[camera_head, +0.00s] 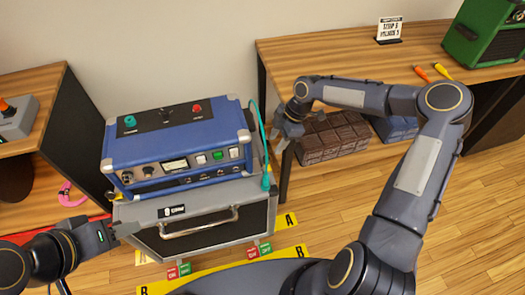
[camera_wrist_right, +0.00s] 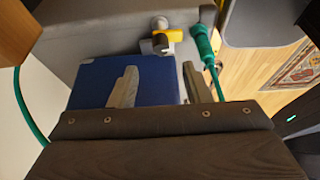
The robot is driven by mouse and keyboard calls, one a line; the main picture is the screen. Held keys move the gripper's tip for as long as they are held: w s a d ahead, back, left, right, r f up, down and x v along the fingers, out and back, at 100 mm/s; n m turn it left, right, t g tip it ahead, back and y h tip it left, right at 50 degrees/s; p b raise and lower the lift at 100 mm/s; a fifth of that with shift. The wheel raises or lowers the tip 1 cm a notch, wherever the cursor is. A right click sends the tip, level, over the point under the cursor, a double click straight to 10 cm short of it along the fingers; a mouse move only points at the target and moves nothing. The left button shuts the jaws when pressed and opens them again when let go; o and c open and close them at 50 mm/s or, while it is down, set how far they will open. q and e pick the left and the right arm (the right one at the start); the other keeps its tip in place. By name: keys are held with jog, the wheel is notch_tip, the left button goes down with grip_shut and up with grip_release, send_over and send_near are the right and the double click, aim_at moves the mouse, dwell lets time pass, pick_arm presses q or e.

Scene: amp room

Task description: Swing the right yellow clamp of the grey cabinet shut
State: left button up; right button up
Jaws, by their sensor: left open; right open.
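The grey cabinet (camera_head: 258,215) stands on the floor with a blue amp unit (camera_head: 170,140) on top. In the right wrist view, a yellow clamp (camera_wrist_right: 173,36) with a grey round part sits by the cabinet's grey side (camera_wrist_right: 95,40), beyond my fingertips. My left gripper (camera_head: 122,231) is open near the cabinet's left front.
A green plug and cable (camera_head: 265,165) hang at the cabinet's right side, close to the clamp in the right wrist view (camera_wrist_right: 204,42). A wooden table (camera_head: 335,55) stands behind at the right, with brown crates (camera_head: 330,140) below it. Yellow floor tape (camera_head: 285,220) lies in front.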

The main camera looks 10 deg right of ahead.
aim_at(267, 158)
jog(key=x, duration=0.7)
jog(key=shift+a+f, duration=0.2)
jog(key=shift+f, duration=0.05)
jog(key=shift+c, duration=0.4)
grip_shut()
jog(key=shift+b, duration=0.3)
